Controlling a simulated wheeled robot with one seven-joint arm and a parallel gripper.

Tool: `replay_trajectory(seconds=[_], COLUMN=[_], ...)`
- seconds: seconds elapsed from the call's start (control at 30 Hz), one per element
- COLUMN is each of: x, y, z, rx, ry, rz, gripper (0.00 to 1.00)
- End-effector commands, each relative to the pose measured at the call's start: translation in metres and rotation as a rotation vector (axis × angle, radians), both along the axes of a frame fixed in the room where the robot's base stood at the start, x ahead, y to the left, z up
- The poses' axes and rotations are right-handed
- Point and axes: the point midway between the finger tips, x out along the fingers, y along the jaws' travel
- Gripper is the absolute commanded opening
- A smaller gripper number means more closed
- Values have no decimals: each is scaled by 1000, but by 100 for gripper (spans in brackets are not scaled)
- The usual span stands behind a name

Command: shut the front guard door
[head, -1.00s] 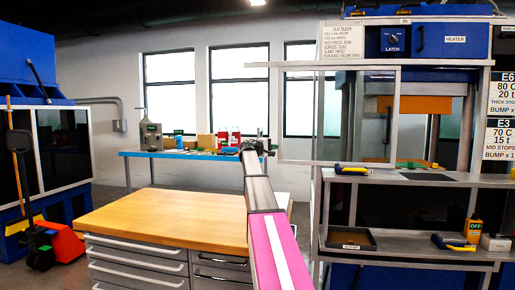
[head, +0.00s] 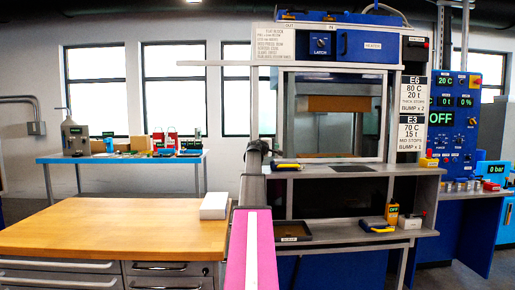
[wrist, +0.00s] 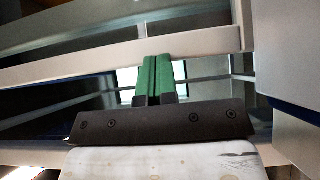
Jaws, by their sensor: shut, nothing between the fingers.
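The front guard door (head: 333,157) is a clear panel in a pale frame, hanging from a long rail (head: 225,64). In the head view it stands across the opening of the press (head: 376,14), its right edge close to the right column. My arm reaches forward, and my gripper (head: 258,146) is in front of the press's left side, near the door's left edge. In the wrist view the green fingers of my gripper (wrist: 152,80) are together and empty, close to a pale bar (wrist: 205,43). I cannot tell whether they touch it.
A shelf (head: 420,170) below the opening holds a yellow-and-black tool (head: 287,166). A lower shelf carries a dark tray (head: 320,232) and a yellow meter (head: 392,213). A wooden-topped cabinet (head: 110,228) with a white box (head: 214,205) stands at left.

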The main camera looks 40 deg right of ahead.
Motion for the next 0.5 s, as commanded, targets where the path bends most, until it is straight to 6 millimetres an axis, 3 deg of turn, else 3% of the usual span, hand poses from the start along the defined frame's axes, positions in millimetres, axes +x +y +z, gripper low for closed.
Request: replay_trajectory(seconds=[0.03,0.2,0.5], x=[-8,-27,-43], y=[-14,-44,-67], z=[0,0,0], rx=[0,0,0], ry=[0,0,0], rz=[-1,0,2], gripper=[0,0,0])
